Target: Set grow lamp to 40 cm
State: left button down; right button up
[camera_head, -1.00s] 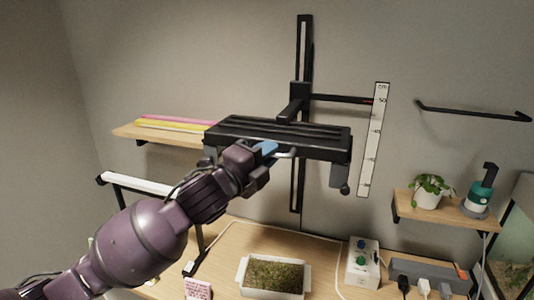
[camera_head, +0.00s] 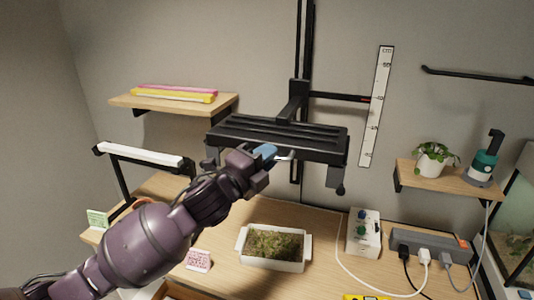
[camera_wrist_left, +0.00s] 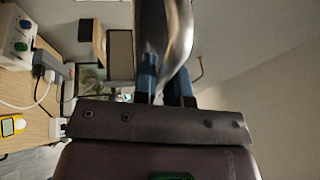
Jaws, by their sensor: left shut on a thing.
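The black grow lamp (camera_head: 280,138) hangs level on an arm from a carriage (camera_head: 299,93) on the vertical black wall rail (camera_head: 303,40). My left gripper (camera_head: 265,153) is shut on the pale handle (camera_head: 285,157) at the lamp's front edge. In the left wrist view the blue-padded fingers (camera_wrist_left: 161,82) are at the shiny metal handle (camera_wrist_left: 173,35). A black pointer bar (camera_head: 338,97) with a red tip reaches the white cm scale (camera_head: 376,108), near the second number below the top; the digits are too small to read surely. My right gripper is out of view.
A white planter (camera_head: 272,263) stands on the table below the lamp. A control box (camera_head: 363,235) and a power strip (camera_head: 430,246) with cables are at right. A small white lamp (camera_head: 145,155) is at left. Wall shelves flank the lamp, with room between lamp and planter.

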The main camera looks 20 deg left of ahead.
pick_arm(q)
jog(key=c, duration=1.2)
grip_release()
jog(key=shift+s+a, duration=0.1)
jog(key=b+v, duration=0.1)
jog(key=v, duration=0.9)
jog(key=shift+s+a, duration=0.1)
jog(key=shift+s, duration=0.15)
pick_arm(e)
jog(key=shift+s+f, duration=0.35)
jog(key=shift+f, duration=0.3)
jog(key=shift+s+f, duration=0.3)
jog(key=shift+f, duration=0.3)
